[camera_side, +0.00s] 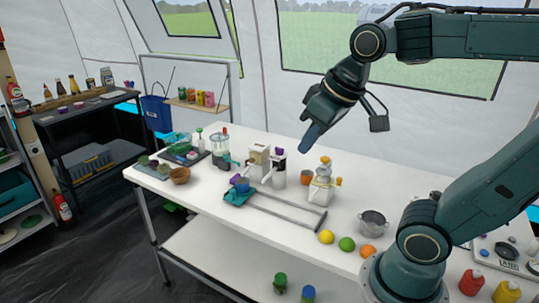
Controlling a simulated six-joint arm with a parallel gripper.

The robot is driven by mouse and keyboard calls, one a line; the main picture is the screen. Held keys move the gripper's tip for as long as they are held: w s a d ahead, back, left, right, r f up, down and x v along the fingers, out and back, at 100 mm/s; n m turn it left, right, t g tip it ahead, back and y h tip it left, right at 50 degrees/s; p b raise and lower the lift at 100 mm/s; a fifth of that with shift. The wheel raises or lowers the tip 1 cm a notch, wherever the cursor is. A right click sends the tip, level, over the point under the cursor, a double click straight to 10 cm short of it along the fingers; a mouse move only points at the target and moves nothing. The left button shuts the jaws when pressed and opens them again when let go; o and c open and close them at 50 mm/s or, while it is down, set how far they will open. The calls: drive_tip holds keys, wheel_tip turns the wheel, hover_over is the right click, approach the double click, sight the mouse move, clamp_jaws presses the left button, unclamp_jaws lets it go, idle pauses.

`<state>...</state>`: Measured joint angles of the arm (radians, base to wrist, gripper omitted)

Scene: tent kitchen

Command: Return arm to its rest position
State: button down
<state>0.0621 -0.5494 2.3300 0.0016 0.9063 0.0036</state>
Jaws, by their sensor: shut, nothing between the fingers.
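My gripper (311,137) hangs above the back half of the white table (229,211), pointing down and to the left. Its fingers are together, with nothing held between them. It is well clear of the things below it. My arm reaches in from the right and is bent at the elbow, with its base at the table's right front.
Under my gripper stand beige dispensers (259,161) and a juicer-like machine (321,183). A metal pot (372,223), a lemon (326,237), a lime (346,244) and an orange (368,251) are near my base. A blender (220,146) and a wooden bowl (180,175) stand left. The air around my gripper is free.

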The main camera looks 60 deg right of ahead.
drive_tip(key=s+a+f, duration=0.1)
drive_tip(key=s+f, duration=0.1)
drive_tip(key=s, duration=0.3)
drive_tip(key=shift+s+a+f+n, duration=0.25)
drive_tip(key=shift+f+n, duration=0.1)
drive_tip(key=shift+n, duration=0.05)
idle(0.5)
